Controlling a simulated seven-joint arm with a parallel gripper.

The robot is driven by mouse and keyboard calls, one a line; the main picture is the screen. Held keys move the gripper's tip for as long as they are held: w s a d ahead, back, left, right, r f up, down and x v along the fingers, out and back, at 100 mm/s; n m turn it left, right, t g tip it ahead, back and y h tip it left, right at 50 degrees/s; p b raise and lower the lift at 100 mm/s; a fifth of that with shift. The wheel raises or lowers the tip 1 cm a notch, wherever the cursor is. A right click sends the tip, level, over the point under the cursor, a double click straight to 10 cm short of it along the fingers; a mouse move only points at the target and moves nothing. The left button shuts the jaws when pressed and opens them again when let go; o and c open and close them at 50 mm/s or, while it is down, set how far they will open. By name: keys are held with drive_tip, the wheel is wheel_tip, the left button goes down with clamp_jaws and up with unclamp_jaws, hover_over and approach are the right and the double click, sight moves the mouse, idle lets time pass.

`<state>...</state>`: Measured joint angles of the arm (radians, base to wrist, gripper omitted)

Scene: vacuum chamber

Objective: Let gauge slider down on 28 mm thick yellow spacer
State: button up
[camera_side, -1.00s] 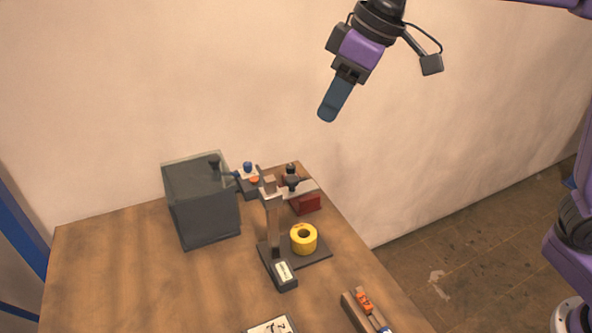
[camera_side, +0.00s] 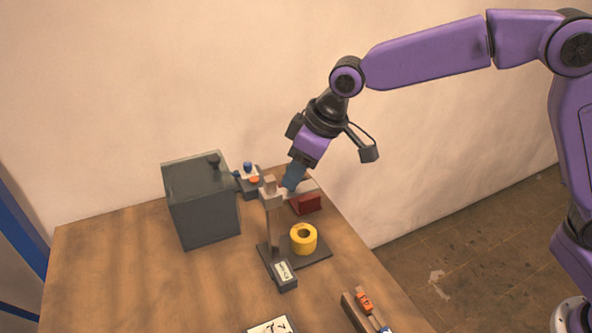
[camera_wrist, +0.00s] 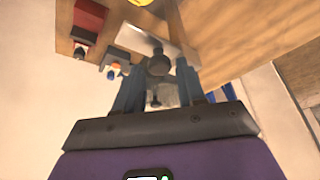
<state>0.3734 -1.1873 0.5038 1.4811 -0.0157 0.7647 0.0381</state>
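The yellow spacer (camera_side: 303,249) is a thick ring lying on the dark base (camera_side: 318,255) of the gauge stand, beside its upright column (camera_side: 274,228). A sliver of it shows at the top of the wrist view (camera_wrist: 143,2). The gauge slider (camera_side: 308,188) is a light metal arm high on the column, with a clear gap above the spacer. My gripper (camera_side: 290,187) is down at the slider and hides its dark knob in the side view. In the wrist view, my gripper's fingers (camera_wrist: 158,82) stand apart on either side of the dark knob (camera_wrist: 159,64), with gaps visible.
A grey box (camera_side: 205,208) stands left of the gauge. A small fixture with blue and orange knobs (camera_side: 248,180) and a red block (camera_side: 306,204) are behind it. A wooden rack (camera_side: 358,310) and a marked card (camera_side: 270,327) lie in front.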

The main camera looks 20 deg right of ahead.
drive_tip(key=shift+w+a+f, duration=0.15)
drive_tip(key=shift+f, duration=0.25)
drive_tip(key=c, duration=0.5)
wheel_tip(320, 180, down, 13)
drive_tip(key=shift+f, duration=0.1)
drive_tip(key=o, duration=0.5)
